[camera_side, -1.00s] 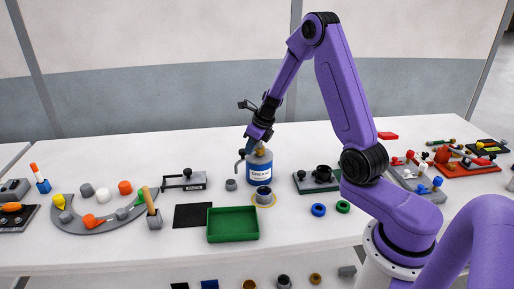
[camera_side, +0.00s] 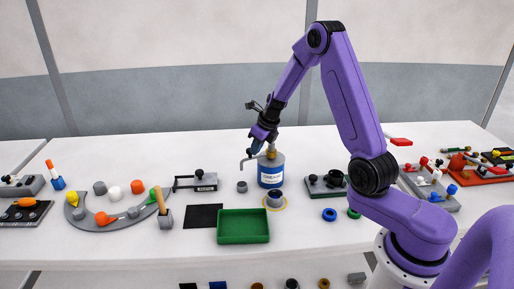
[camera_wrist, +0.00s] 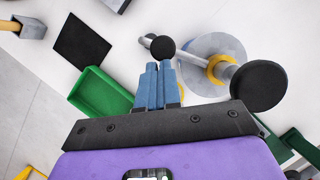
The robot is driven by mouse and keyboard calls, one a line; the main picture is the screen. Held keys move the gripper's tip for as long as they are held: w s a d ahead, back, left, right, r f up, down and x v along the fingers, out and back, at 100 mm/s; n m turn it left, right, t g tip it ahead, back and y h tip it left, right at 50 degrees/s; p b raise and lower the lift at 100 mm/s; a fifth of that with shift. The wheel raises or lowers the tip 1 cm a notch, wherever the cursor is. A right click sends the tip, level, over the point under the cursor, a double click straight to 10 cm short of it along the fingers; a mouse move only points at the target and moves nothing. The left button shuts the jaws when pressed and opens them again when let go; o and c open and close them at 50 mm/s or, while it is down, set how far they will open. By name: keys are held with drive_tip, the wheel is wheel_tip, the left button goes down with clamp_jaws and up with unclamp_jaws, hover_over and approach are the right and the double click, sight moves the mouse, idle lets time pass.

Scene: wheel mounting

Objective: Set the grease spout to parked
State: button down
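The grease can (camera_side: 271,174), grey with a blue and white label, stands near the middle of the table. Its bent grey spout (camera_side: 251,158) leaves the brass collar at the top and points left in the side view. In the wrist view the spout (camera_wrist: 190,60) is a grey tube through the yellow collar (camera_wrist: 217,69), with a small black knob near one end and a large black disc at the other. My gripper (camera_side: 257,147) is above the spout. In the wrist view its blue fingers (camera_wrist: 160,68) are together, tips beside the small knob; contact cannot be told.
A green tray (camera_side: 243,226) and a black mat (camera_side: 203,216) lie in front of the can. A small grey cylinder (camera_side: 242,187) stands left of it, and a grey part on a yellow ring (camera_side: 274,200) stands in front.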

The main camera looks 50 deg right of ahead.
drive_tip(key=shift+s+a, duration=0.1)
drive_tip(key=shift+a, duration=0.05)
drive_tip(key=s+r, duration=0.7)
drive_tip(key=r, duration=0.2)
drive_tip(key=shift+s+a+r, duration=0.15)
drive_tip(key=shift+s+a, duration=0.1)
drive_tip(key=shift+a, duration=0.05)
idle(0.3)
